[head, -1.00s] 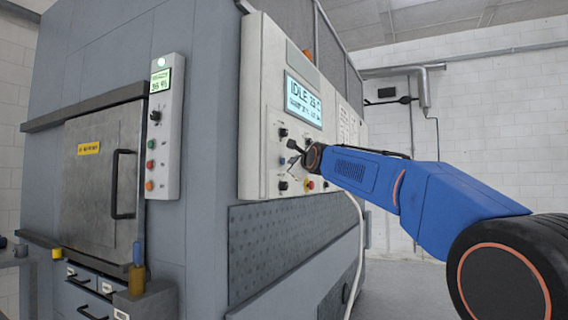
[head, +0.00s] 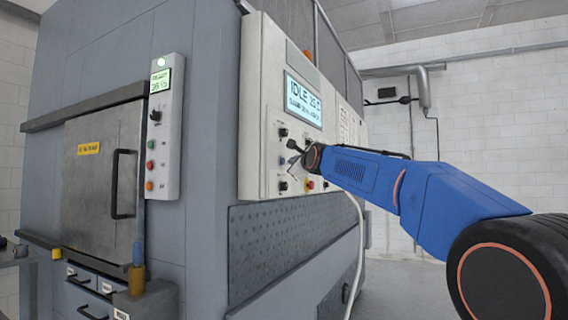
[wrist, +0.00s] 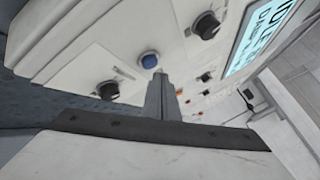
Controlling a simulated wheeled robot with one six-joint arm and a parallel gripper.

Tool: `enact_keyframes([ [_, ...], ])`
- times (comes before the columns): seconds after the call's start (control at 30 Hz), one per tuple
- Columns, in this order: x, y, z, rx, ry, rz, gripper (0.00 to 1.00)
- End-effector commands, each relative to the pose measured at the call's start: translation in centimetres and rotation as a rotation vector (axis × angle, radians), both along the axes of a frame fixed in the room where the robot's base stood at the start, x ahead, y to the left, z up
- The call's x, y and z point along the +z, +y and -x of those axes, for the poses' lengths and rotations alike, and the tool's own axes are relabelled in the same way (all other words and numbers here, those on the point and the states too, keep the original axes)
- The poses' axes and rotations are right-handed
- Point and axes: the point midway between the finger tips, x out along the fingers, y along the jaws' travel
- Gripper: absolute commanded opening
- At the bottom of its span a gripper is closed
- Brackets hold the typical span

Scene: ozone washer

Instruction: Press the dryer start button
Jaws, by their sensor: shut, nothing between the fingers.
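A white control panel (head: 262,165) on the grey machine carries a lit screen (head: 304,101) reading IDLE, knobs and buttons. A round blue button (wrist: 148,61) sits on this panel; it also shows small in the head view (head: 282,161). My gripper (wrist: 159,76) is shut and empty. Its tips are close to the blue button, just below and right of it in the wrist view. Whether they touch it I cannot tell. In the head view my gripper (head: 292,160) is in front of the panel's lower knobs. The button labels are too small to read.
Black knobs (wrist: 206,26) and (wrist: 108,91) flank the blue button. A red and yellow button (head: 309,185) is lower right on the panel. A separate narrow panel (head: 163,150) with green, red and orange buttons is beside the metal door (head: 97,170). A pale hose (head: 359,245) hangs below the arm.

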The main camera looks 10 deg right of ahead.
Motion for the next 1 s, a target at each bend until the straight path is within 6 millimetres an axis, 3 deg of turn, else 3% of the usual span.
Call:
enact_keyframes([
  [1.0, 0.03, 0.75, -0.52, 0.0, 0.0, 0.001, 0.0],
])
